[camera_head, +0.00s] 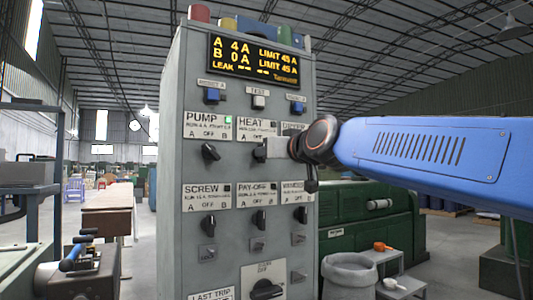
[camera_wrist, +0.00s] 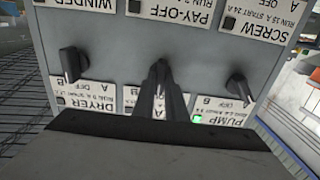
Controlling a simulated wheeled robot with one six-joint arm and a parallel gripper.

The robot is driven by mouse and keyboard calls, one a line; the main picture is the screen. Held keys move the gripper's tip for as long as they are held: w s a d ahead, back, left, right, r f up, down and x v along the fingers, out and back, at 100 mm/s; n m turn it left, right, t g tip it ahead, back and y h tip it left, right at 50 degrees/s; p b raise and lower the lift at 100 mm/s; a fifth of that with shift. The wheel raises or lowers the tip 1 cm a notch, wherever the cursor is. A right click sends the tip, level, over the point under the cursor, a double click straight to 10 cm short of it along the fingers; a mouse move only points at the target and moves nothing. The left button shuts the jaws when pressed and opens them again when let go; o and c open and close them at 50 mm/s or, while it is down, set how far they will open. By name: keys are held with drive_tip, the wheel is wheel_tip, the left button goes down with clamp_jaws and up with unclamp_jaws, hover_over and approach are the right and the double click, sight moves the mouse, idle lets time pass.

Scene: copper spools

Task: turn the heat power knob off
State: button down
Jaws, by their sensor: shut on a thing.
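The heat knob (camera_head: 260,152) is a black lever knob under the HEAT label (camera_head: 251,123) on the grey control panel (camera_head: 168,200). My gripper (camera_head: 268,150) reaches in from the right and is shut on this knob. In the wrist view, which shows the panel upside down, the dark fingers (camera_wrist: 160,98) close around the heat knob (camera_wrist: 161,68). The fingers cover most of the knob and part of its label, so its exact setting is hard to read. The small lamp beside HEAT looks unlit.
The pump knob (camera_head: 210,152) is left of the heat knob, with a green lamp (camera_head: 228,119) lit. The dryer knob (camera_wrist: 71,62) is on the other side, mostly behind my arm in the head view. More knobs sit below. The display (camera_head: 254,60) reads A 4A, B 0A.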

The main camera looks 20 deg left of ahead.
drive_tip(key=c, duration=1.8)
unclamp_jaws()
drive_tip(key=shift+s+d, duration=0.1)
drive_tip(key=v, duration=1.7)
drive_tip(key=shift+s, duration=0.1)
